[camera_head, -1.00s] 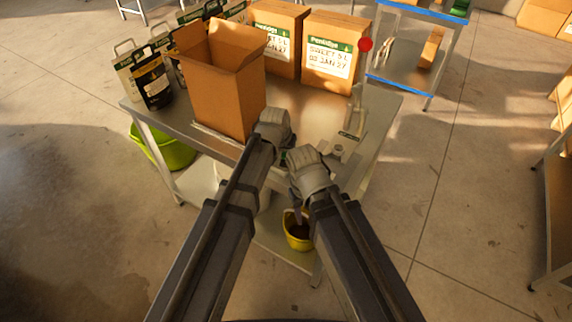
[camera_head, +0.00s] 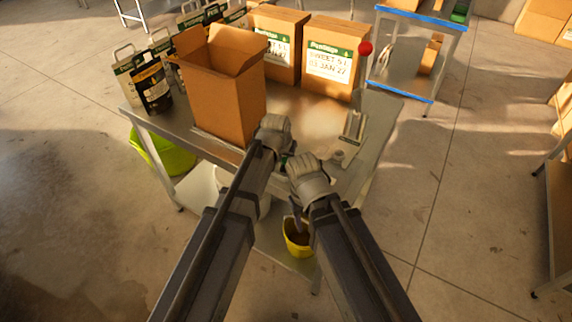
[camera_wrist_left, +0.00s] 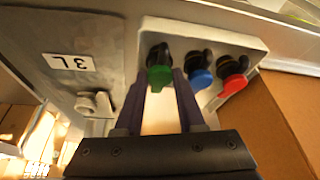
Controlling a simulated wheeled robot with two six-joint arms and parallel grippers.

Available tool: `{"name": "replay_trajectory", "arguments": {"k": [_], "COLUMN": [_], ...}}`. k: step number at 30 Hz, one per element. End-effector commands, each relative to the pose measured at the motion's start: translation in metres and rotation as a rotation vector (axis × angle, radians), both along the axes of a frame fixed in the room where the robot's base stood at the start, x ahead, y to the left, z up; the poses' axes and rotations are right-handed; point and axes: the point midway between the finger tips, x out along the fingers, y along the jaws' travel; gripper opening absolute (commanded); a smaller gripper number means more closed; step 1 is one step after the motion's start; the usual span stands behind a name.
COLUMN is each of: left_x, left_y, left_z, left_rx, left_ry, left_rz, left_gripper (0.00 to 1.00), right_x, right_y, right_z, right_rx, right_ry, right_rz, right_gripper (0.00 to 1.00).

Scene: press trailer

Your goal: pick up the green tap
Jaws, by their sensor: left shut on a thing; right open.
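The green tap (camera_wrist_left: 160,74) sits at the left of a row of three taps in a pale tray (camera_wrist_left: 198,40) in the left wrist view. The blue tap (camera_wrist_left: 200,79) and the red tap (camera_wrist_left: 233,85) are to its right. My left gripper (camera_wrist_left: 166,86) is shut on the green tap, with one finger on each side of it. In the head view the left fingers are mostly hidden behind my wrist. My right gripper (camera_head: 297,212) is open and points down near the table's front edge, above a yellow bucket (camera_head: 298,242).
A tall open carton (camera_head: 224,100) stands left of my grippers on the metal table (camera_head: 160,122). Closed boxes (camera_head: 334,75) stand behind. A press with a red knob (camera_head: 365,48) is at the right. A grey plate marked 3L (camera_wrist_left: 85,50) is beside the tray.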

Motion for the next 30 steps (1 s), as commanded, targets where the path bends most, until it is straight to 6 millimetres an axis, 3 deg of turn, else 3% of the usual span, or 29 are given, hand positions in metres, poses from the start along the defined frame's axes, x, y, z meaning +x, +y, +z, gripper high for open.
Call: {"name": "replay_trajectory", "arguments": {"k": [8,14,30], "left_x": [0.000,0.000,0.000], "left_y": [0.000,0.000,0.000], "left_z": [0.002,0.016,0.094], "left_rx": [0.000,0.000,0.000], "left_ry": [0.000,0.000,0.000], "left_rz": [0.000,0.000,0.000], "left_gripper": [0.00,0.00,0.00], "right_x": [0.000,0.000,0.000], "right_y": [0.000,0.000,0.000], "right_z": [0.002,0.016,0.094], "right_rx": [0.000,0.000,0.000], "right_ry": [0.000,0.000,0.000], "right_rz": [0.000,0.000,0.002], "right_gripper": [0.50,0.50,0.50]}}
